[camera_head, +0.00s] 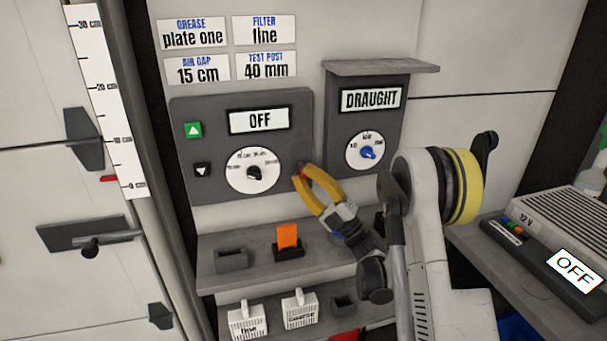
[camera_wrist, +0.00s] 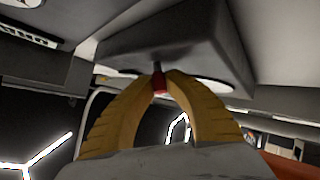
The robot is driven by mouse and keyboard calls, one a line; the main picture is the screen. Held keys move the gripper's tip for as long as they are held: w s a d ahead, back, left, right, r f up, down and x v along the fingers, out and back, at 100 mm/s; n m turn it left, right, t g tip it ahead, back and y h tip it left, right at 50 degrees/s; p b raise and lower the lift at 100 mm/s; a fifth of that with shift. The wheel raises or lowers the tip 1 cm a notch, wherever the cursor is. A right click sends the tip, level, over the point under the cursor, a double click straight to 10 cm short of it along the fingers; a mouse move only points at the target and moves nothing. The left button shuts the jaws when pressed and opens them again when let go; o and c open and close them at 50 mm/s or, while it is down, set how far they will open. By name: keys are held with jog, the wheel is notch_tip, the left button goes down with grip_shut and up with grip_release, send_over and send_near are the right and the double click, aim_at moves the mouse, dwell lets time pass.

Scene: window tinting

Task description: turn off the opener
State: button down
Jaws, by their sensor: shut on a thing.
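In the wrist view, the fingertips (camera_wrist: 160,80) are shut on a small red-tipped lever (camera_wrist: 160,84) on a dark stem at the box's side. The fingers hide part of the lever.
A DRAUGHT box (camera_head: 336,120) with a blue-knobbed dial sits close on the right under a small ledge. Below are a shelf (camera_head: 218,245) with an orange block (camera_head: 288,236) and white labelled baskets (camera_head: 300,310). A 12 V unit (camera_head: 560,240) with an OFF sign stands at right.

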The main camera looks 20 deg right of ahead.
jog(key=c, duration=1.4)
grip_release()
jog(key=shift+r, duration=0.1)
notch_tip(320, 180, up, 10)
jog(key=shift+w, duration=0.15)
